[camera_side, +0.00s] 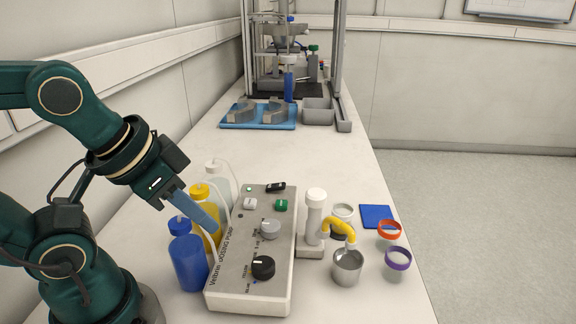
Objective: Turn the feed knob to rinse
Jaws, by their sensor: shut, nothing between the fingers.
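A pale grey dosing pump box (228,290) lies on the bench with its sloped panel up. A black knob (263,267) with a white pointer mark sits low on the panel, with small lettering to its left that looks like bottle colours. The mark seems to point up. A grey knob (270,228) sits above it. Which is the feed knob is not clearly legible. My gripper (211,223) comes down from the upper left, its blue-grey fingers shut and empty. Its tips are near the box's left edge, left of both knobs and apparently apart from them.
Blue (188,262), yellow (208,196) and white (218,180) bottles with tubes stand left of the box. A white dispensing post (315,222) with a yellow spout stands right, over a metal cup (347,267). Orange (389,230) and purple (397,258) rimmed cups stand further right.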

